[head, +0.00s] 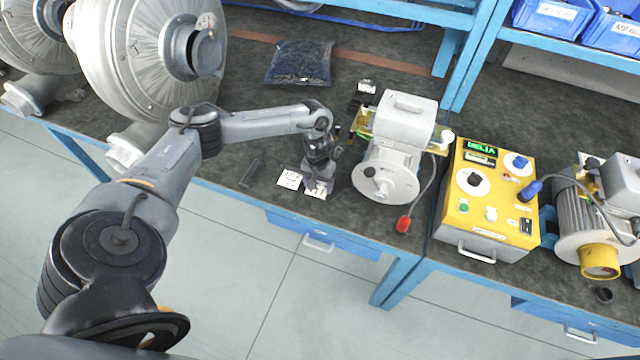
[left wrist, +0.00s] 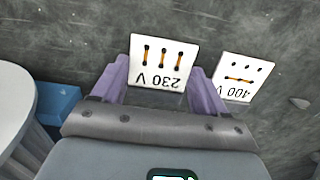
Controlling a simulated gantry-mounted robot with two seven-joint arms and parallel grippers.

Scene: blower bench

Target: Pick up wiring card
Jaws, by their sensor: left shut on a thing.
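A white wiring card marked 230 V (left wrist: 162,62), with three upright orange links, sits between the fingers of my left gripper (left wrist: 160,88) in the left wrist view. The gripper is shut on this card. In the head view my left gripper (head: 318,184) points down at the front edge of the bench, with the held card (head: 318,192) partly hidden by it. I cannot tell whether the card is clear of the bench top. A second card marked 400 V (left wrist: 240,78) lies beside it, and also shows in the head view (head: 289,179). My right gripper is not in view.
A motor with a grey box (head: 385,175) stands just right of the gripper. A yellow control box (head: 490,200) and another motor (head: 580,220) stand farther right. A big blower (head: 140,55) is at left. A small dark bar (head: 251,173) lies left of the cards.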

